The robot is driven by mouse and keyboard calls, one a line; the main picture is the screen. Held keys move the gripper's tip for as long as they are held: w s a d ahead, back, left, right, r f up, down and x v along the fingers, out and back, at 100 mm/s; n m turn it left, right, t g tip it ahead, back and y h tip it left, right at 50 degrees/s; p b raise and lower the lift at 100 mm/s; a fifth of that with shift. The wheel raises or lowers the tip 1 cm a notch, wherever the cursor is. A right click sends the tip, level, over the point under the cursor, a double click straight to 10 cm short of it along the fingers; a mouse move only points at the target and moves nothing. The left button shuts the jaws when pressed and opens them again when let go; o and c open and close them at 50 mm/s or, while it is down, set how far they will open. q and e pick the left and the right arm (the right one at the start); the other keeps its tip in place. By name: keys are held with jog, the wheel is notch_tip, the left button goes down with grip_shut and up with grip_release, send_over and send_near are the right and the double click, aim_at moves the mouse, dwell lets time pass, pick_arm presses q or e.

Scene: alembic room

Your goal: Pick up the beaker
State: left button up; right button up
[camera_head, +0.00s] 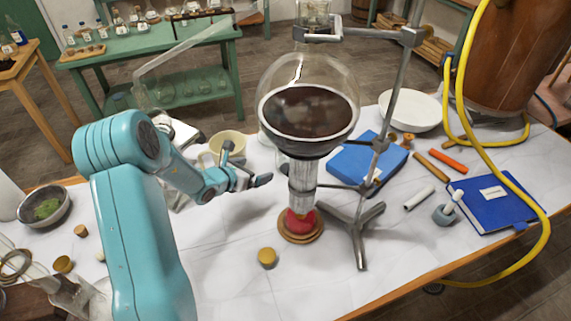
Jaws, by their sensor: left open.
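My left arm comes in from the left, and its gripper (246,170) is open and empty above the white tabletop (215,250). It is left of a large round glass flask (308,100) with dark liquid, held on a metal stand (362,225). I cannot clearly make out a beaker. A pale glass edge (264,138) shows behind the flask's left side, mostly hidden. A cream bowl (228,140) stands behind the gripper. My right gripper is not in view.
A red burner (300,219) stands under the flask. A cork (267,257) lies in front. Blue books (495,203), a white bowl (410,110) and a yellow hose (462,120) are at right. Clear glassware (75,292) is at lower left. The front middle of the table is mostly free.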

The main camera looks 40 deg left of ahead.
aim_at(279, 163)
pick_arm(q)
jog(key=p+x, duration=0.1)
jog(key=x, duration=0.8)
jog(key=shift+w+d+f+p, duration=0.1)
jog(key=shift+w+d+p, duration=0.1)
jog(key=shift+p, duration=0.1)
jog(key=shift+d+r, duration=0.2)
jog(key=p+x, duration=0.1)
jog(key=x, duration=0.4)
jog(key=shift+s+f, duration=0.1)
jog(key=shift+f, duration=0.05)
jog(key=shift+w+a+f+p, duration=0.1)
jog(key=shift+w+p, duration=0.2)
jog(key=shift+s, duration=0.15)
